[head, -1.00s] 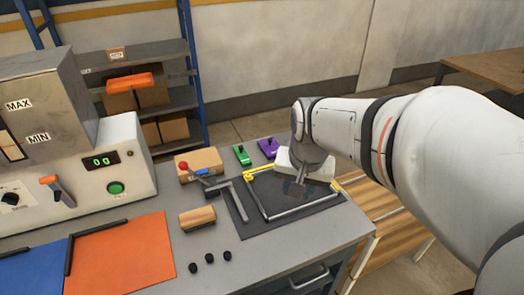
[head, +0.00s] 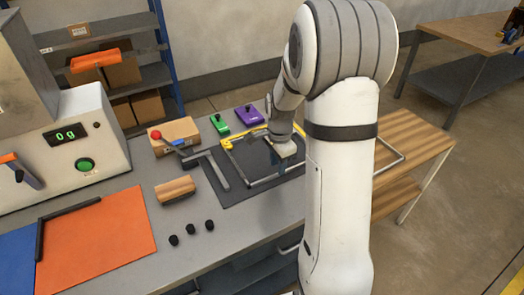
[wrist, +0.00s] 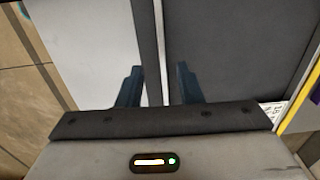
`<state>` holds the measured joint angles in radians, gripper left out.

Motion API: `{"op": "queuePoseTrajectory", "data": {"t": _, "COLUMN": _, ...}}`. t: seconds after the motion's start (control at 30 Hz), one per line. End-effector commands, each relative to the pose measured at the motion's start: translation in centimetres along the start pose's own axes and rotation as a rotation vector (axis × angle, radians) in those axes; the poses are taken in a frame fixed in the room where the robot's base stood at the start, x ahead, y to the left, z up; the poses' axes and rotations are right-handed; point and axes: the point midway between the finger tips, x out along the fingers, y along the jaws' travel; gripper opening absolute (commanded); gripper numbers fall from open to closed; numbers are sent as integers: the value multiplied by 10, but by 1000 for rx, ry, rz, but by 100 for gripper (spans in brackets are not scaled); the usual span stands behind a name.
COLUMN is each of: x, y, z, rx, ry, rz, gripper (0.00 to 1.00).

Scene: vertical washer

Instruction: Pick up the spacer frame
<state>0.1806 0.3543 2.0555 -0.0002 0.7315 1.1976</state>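The spacer frame (head: 277,177) is a thin grey metal rectangle lying on a dark mat (head: 235,192) on the grey worktable. Yellow corner pieces (head: 228,144) sit around its far side. My gripper (head: 284,150) points down over the frame, its fingertips hard to make out in the head view. In the wrist view my gripper (wrist: 158,72) has its two dark fingers apart, with one straight bar of the frame (wrist: 155,40) running between them. Gaps show on both sides of the bar. My arm hides the right part of the frame in the head view.
An orange sheet (head: 95,240) covers the front left. A wooden bench (head: 415,165) stands at the right.

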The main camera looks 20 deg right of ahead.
Motion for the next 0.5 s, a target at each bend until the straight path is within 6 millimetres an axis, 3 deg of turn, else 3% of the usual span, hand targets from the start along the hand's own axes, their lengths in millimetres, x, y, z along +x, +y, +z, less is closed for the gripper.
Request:
{"op": "queuePoseTrajectory", "data": {"t": 0.2, "x": 31, "y": -2, "z": 0, "rx": -1, "ry": -1, "rz": 2, "gripper": 33}}
{"op": "queuePoseTrajectory", "data": {"t": 0.5, "x": 36, "y": -2, "z": 0, "rx": 0, "ry": 0, "rz": 0, "gripper": 33}}
